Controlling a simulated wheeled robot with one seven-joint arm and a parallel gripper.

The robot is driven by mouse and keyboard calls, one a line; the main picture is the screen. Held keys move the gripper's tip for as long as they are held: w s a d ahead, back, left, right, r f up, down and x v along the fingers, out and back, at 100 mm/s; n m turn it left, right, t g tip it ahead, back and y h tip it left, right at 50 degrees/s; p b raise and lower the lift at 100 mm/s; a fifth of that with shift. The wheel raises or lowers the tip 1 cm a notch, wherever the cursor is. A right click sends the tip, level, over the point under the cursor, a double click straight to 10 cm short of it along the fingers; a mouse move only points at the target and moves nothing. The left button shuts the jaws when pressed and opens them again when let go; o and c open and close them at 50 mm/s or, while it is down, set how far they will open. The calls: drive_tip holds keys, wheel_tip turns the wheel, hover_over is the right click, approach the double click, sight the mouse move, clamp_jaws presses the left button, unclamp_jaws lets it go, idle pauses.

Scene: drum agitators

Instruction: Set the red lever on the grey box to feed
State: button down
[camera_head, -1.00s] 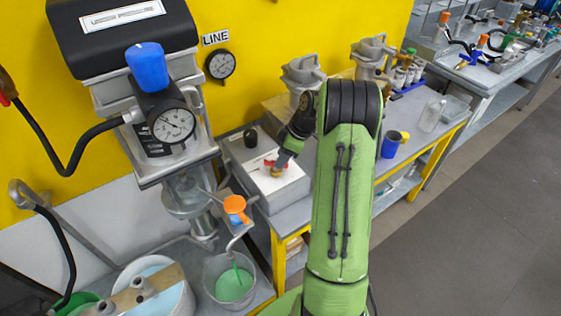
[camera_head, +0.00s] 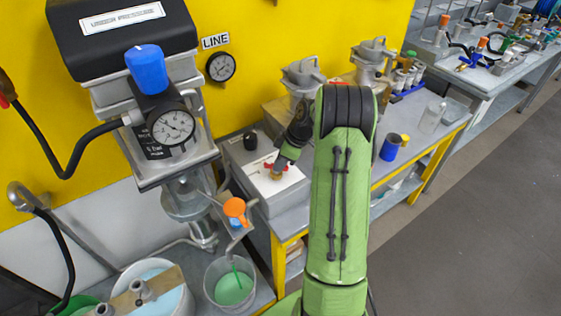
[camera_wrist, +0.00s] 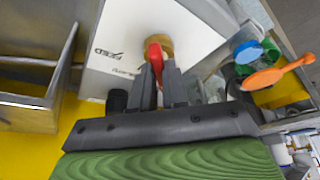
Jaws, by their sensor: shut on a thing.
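The grey box (camera_head: 256,194) stands on the bench by the yellow wall, with a white top panel. The red lever (camera_head: 270,166) sits on that panel on a brass-coloured base; in the wrist view the red lever (camera_wrist: 154,52) shows between the fingers, below its brass hub (camera_wrist: 160,42). My gripper (camera_head: 281,166) is over the box, and in the wrist view my gripper (camera_wrist: 158,72) is shut on the lever. The word FEED (camera_wrist: 108,53) is printed to the left of the lever. A second label nearer the fingers is partly hidden. The lever's lower part is hidden by the fingers.
A black knob (camera_head: 250,140) is on the box's far left. Grey metal pots (camera_head: 303,75) stand behind the box. A blue mug (camera_head: 391,148) is to the right. The column with a pressure gauge (camera_head: 173,127) and an orange handle (camera_head: 235,208) stand left.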

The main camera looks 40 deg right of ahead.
drive_tip(key=m+b, duration=0.1)
drive_tip(key=m+h+b, duration=0.1)
drive_tip(key=m, duration=0.1)
drive_tip(key=m+t+b, duration=0.1)
drive_tip(key=shift+s+a+m, duration=0.15)
drive_tip(key=shift+a+m, duration=0.1)
drive_tip(key=shift+m, duration=0.05)
drive_tip(key=m, duration=0.1)
drive_tip(key=m+h+b, duration=0.1)
drive_tip(key=m, duration=0.1)
drive_tip(key=m+h, duration=0.1)
drive_tip(key=shift+a+m+b, duration=0.3)
drive_tip(key=shift+b, duration=0.05)
drive_tip(key=m, duration=0.1)
drive_tip(key=m+h, duration=0.1)
drive_tip(key=m, duration=0.2)
drive_tip(key=shift+a+h+b, duration=0.25)
drive_tip(key=shift+h+b, duration=0.1)
drive_tip(key=shift+h, duration=0.05)
drive_tip(key=m, duration=0.2)
drive_tip(key=m+g+h, duration=0.1)
drive_tip(key=m, duration=0.1)
drive_tip(key=shift+w+a, duration=0.15)
drive_tip(key=shift+w, duration=0.05)
drive_tip(key=shift+r+m, duration=0.1)
drive_tip(key=shift+m, duration=0.3)
drive_tip(key=c, duration=1.1)
unclamp_jaws()
drive_tip(key=shift+c, duration=0.2)
